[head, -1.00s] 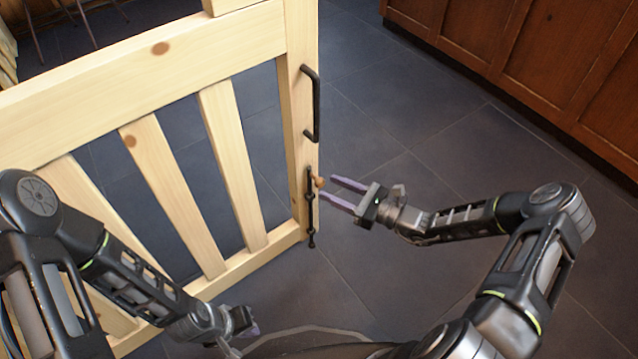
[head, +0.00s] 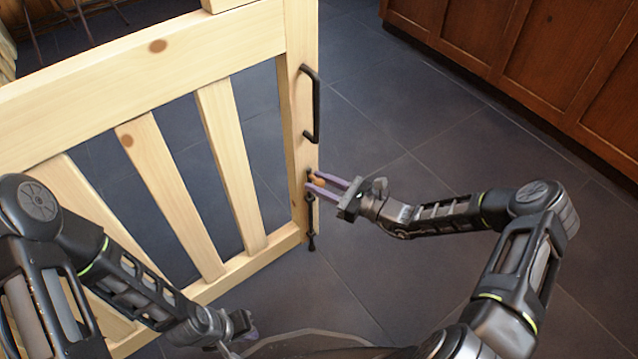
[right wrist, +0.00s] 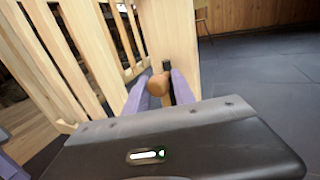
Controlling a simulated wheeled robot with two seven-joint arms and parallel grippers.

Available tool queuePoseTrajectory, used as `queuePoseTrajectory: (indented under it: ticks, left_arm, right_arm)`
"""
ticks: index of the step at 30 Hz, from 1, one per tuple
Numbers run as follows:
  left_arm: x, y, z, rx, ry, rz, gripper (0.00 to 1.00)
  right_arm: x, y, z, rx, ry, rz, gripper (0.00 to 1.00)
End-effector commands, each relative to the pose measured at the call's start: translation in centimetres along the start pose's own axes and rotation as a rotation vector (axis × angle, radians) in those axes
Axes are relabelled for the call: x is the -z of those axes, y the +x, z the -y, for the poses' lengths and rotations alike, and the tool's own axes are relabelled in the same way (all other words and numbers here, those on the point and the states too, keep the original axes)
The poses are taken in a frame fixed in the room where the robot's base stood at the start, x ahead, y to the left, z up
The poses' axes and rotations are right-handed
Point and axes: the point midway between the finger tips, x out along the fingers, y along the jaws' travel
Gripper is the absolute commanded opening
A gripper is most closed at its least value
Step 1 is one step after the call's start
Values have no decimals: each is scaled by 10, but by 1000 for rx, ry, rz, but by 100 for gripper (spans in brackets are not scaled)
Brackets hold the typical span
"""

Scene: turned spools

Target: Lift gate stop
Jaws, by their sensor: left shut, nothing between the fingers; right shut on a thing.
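The gate stop is a dark upright rod (head: 311,226) on the end post of a pale wooden gate (head: 215,47), with a small turned wooden knob (head: 318,181) near its top. My right gripper (head: 314,183) is shut on the knob, with its purple fingers on either side. In the right wrist view the knob (right wrist: 158,84) sits between the two fingertips, and part of the dark rod shows behind it. The rod's lower end is close to the floor; I cannot tell whether it touches. My left gripper (head: 250,332) is shut and empty, low in front of the gate.
A black handle (head: 313,104) is fixed to the gate post above the stop. Brown wooden cabinets (head: 530,60) stand at the back right. The dark tiled floor (head: 390,270) is clear to the right of the gate.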

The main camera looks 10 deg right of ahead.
Motion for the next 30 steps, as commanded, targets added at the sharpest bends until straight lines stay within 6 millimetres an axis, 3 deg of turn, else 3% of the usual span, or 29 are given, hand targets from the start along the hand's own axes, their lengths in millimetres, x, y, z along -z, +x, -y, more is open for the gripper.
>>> queuePoseTrajectory:
  ticks: [6, 30]
  left_arm:
    - [0, 0, 0, 0, 0, 0, 0]
    - [0, 0, 0, 0, 0, 0, 0]
  right_arm:
    - [0, 1, -3, -6, 1, 1, 0]
    - [0, 2, -6, -13, 2, 1, 0]
